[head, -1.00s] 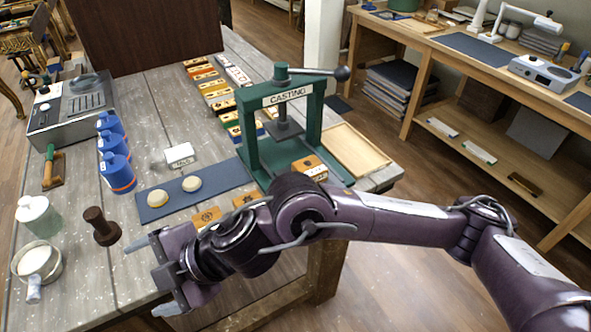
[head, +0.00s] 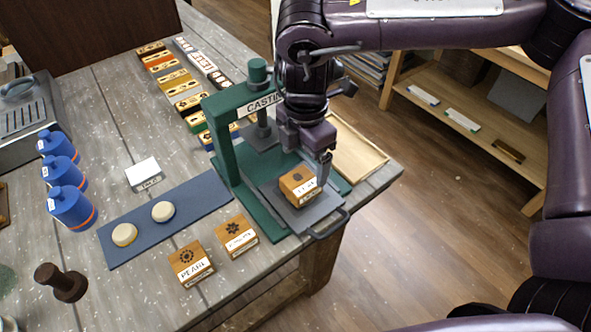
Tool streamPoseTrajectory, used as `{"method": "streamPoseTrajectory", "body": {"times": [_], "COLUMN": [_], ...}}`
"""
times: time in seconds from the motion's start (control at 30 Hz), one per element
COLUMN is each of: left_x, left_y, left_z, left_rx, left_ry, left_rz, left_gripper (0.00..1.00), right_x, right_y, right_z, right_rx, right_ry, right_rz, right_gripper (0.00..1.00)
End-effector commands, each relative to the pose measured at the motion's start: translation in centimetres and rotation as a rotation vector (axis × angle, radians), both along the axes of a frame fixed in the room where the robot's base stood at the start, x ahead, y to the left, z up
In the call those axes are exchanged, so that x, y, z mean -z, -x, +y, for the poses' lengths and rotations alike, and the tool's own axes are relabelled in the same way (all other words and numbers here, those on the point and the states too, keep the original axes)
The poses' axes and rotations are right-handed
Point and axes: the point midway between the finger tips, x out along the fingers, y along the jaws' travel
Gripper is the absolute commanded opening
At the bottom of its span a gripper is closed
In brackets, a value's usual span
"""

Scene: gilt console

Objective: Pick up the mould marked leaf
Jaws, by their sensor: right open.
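A small wooden mould (head: 298,185) with a dark mark on top and a white front label that seems to read LEAF sits on the grey tray (head: 327,205) of the green casting press (head: 222,150). My right gripper (head: 320,166) points down just above and behind this mould, with one finger near its right side. It is open and empty; the other finger is hard to make out. Two similar moulds stand on the table in front: one labelled PEARL (head: 191,264) and one with a flower-like mark (head: 237,236). My left gripper is not in view.
A blue mat (head: 190,205) with two pale round pieces lies left of the press. Blue bottles (head: 70,207), a dark brown stamp (head: 62,282) and a small white-topped block (head: 144,174) stand further left. A wooden tray (head: 355,155) lies right of the press.

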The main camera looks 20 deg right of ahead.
Motion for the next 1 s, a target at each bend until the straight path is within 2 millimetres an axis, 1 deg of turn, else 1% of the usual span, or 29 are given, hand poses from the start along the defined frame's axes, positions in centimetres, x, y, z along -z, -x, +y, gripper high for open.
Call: {"method": "streamPoseTrajectory", "body": {"times": [0.03, 0.2, 0.3, 0.37, 0.43, 0.5, 0.6, 0.67, 0.77, 1.0], "left_x": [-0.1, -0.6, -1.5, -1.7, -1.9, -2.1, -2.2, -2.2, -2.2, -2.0], "left_y": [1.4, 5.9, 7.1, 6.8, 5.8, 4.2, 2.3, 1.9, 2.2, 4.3], "left_z": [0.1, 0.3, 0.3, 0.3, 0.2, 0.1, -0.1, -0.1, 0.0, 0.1], "left_rx": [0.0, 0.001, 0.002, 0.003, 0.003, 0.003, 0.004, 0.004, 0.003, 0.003], "left_ry": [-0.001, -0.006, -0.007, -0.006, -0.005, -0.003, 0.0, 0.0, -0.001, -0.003], "left_rz": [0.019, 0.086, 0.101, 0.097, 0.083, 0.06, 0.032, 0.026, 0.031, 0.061], "left_gripper": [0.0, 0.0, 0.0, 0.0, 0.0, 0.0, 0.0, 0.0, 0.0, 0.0], "right_x": [0.5, 2.3, 3.8, 4.9, 5.8, 6.4, 6.7, 6.7, 6.7, 6.7], "right_y": [0.1, 0.0, -0.1, -0.1, -0.1, -0.1, -0.2, -0.2, -0.2, -0.2], "right_z": [0.0, 0.3, 0.6, 0.7, 0.7, 0.7, 0.7, 0.7, 0.7, 0.7], "right_rx": [-0.002, -0.004, -0.006, -0.004, -0.003, -0.004, -0.004, -0.004, -0.004, -0.004], "right_ry": [0.0, 0.001, 0.001, 0.001, -0.001, -0.001, -0.001, -0.002, -0.002, -0.002], "right_rz": [0.004, 0.004, 0.003, 0.003, 0.001, 0.001, -0.001, -0.002, -0.002, -0.002], "right_gripper": [0.85, 0.85, 0.85, 0.85, 0.85, 0.85, 0.85, 0.85, 0.85, 0.54]}}
